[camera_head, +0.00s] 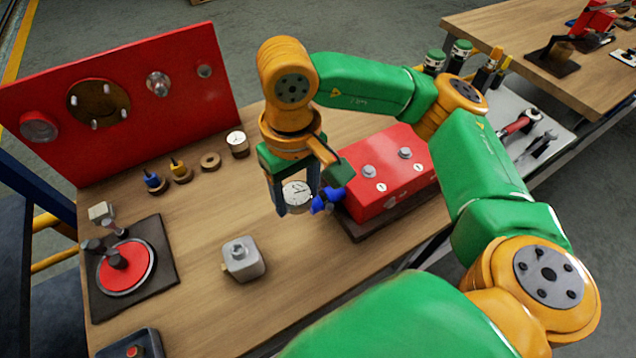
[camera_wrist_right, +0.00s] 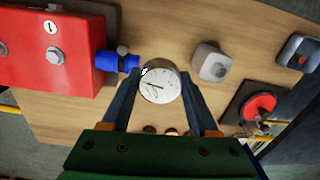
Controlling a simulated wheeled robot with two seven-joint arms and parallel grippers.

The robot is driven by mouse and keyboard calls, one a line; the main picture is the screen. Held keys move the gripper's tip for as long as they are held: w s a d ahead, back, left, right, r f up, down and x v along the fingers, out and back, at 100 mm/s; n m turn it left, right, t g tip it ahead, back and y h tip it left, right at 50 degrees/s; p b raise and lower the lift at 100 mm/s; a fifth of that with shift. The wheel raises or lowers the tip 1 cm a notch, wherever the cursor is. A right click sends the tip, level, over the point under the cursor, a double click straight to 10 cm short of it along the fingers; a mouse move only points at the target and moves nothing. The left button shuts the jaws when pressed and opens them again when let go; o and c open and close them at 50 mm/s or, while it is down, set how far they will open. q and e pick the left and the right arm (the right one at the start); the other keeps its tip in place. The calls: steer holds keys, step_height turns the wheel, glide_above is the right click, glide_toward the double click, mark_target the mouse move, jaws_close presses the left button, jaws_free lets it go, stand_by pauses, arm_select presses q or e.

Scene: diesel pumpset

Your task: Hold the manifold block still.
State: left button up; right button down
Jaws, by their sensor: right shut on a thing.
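The manifold block appears to be the red block (camera_head: 385,172) with bolts and number labels on top. It sits on a dark base right of my right gripper (camera_head: 297,204), and at the left of the right wrist view (camera_wrist_right: 55,55). A blue fitting (camera_head: 328,199) sticks out of its near left side. My right gripper is shut on a round white-faced gauge (camera_head: 296,192), beside the blue fitting. The gauge also shows between the fingers in the wrist view (camera_wrist_right: 160,85). Whether it touches the fitting I cannot tell. My left gripper is not in view.
A grey block (camera_head: 243,259) stands on the wooden bench nearby. A second gauge (camera_head: 237,143), a ring (camera_head: 210,161) and small fittings line the red panel (camera_head: 125,95). A red disc fixture (camera_head: 126,268) is at left.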

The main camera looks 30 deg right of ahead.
steer(key=a+n, duration=0.3)
steer(key=a, duration=0.9)
steer(key=shift+w+n, duration=0.35)
steer(key=shift+n, duration=0.05)
